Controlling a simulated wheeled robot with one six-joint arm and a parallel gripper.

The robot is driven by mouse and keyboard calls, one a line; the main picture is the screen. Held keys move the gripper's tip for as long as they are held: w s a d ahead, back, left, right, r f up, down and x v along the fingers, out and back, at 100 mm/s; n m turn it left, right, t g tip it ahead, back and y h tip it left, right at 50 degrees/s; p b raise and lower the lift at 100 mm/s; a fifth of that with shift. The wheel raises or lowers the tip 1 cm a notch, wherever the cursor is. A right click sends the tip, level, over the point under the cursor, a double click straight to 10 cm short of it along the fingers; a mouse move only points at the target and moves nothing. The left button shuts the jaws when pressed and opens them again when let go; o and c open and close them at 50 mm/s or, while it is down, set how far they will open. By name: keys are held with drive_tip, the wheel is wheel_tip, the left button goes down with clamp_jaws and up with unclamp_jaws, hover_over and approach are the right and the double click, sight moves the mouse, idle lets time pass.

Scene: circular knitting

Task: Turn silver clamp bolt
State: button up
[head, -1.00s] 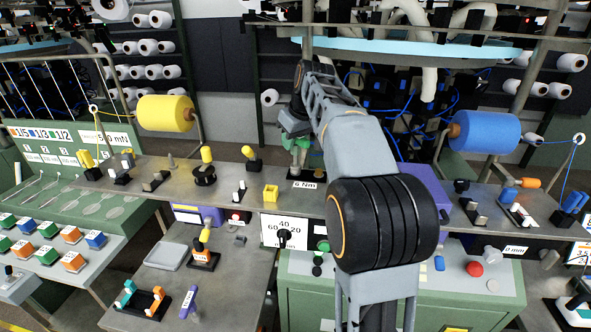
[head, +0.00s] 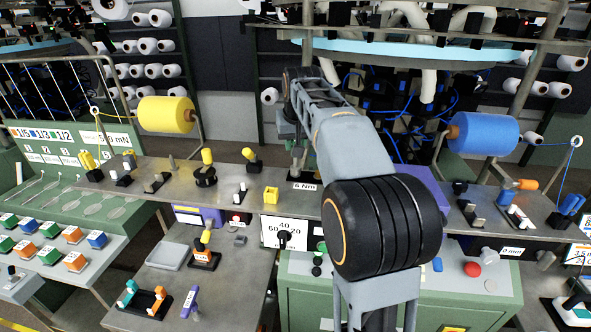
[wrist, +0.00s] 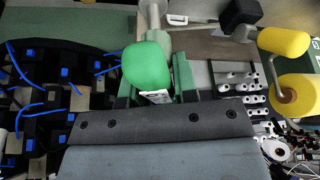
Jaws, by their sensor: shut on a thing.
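My gripper (head: 299,152) is low behind the shelf edge, just above the "6 Nm" label (head: 304,186). My arm hides much of it in the head view. In the wrist view a rounded green handle (wrist: 146,65) lies just beyond the dark gripper body (wrist: 160,122), with a pale tag against its lower side. A pale silver shaft (wrist: 152,14) shows above the handle at the top edge. I cannot single out the silver clamp bolt clearly in either view.
A yellow spool (head: 166,114) stands left and a blue spool (head: 483,132) right. A light blue ring (head: 400,50) hangs overhead. Black blocks with blue tubes crowd the back.

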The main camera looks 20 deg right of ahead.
idle(0.3)
drive_tip(key=shift+r, duration=0.2)
drive_tip(key=shift+r+p, duration=2.1)
drive_tip(key=shift+r, duration=0.2)
